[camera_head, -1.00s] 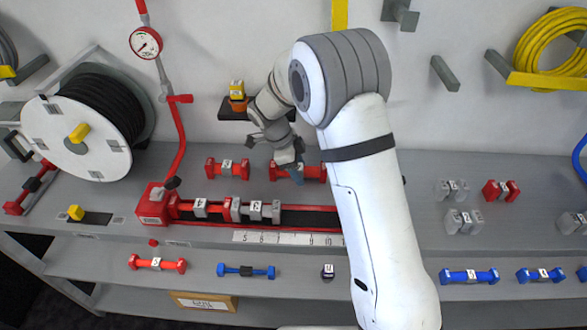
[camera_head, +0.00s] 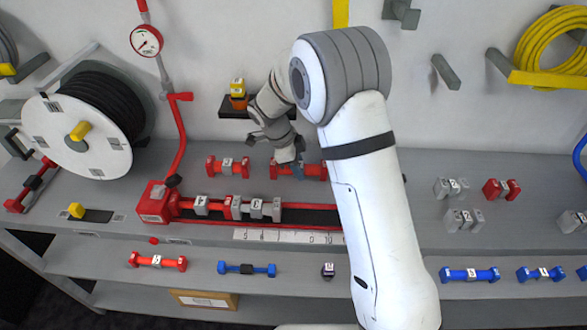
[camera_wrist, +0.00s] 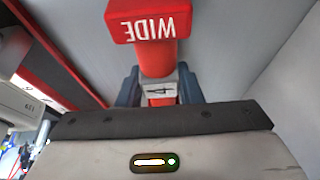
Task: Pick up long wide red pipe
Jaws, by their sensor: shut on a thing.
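The long wide red pipe (camera_head: 310,170) lies on the upper shelf behind the red tray, partly hidden by my arm in the head view. In the wrist view its red end block (camera_wrist: 145,20) reads "WIDE", and a label with a 4 sits on its middle. My gripper (camera_head: 289,170) is at the left part of this pipe. In the wrist view the blue-grey fingers (camera_wrist: 160,88) stand on both sides of the pipe's middle, shut on it. The pipe still appears at shelf level; I cannot tell whether it touches the shelf.
Another red pipe (camera_head: 228,166) lies to the left on the same shelf. The red tray (camera_head: 310,217) in front holds several grey and red pieces. A hose reel (camera_head: 75,135) stands at the left. A small dark wall ledge (camera_head: 236,113) is behind my gripper.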

